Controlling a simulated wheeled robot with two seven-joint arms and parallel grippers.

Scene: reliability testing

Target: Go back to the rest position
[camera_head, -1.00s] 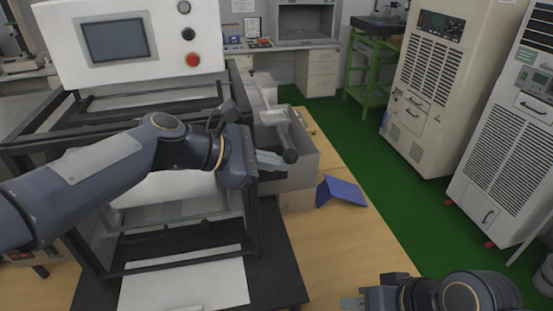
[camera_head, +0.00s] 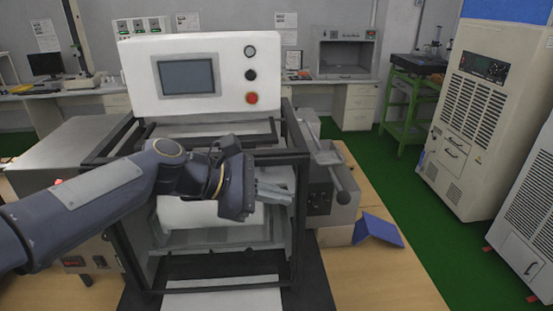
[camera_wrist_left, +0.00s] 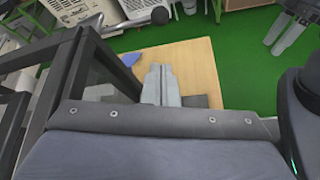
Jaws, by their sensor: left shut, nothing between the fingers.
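My left arm comes in from the left in the head view. Its gripper (camera_head: 286,195) is shut and empty in front of the machine's open black frame, near its right post. In the left wrist view the two fingers (camera_wrist_left: 160,82) of my left gripper lie side by side with nothing between them. My right gripper is outside the head view. Grey fingers at the top right of the left wrist view (camera_wrist_left: 284,34) look like those of my right gripper, too small to judge.
The machine with a white screen panel (camera_head: 188,80) and black frame (camera_head: 297,225) stands close around my left gripper. A grey unit with a handle (camera_head: 338,190) and a blue object (camera_head: 378,231) are to its right. Bare wooden table (camera_head: 390,285) lies at the front right.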

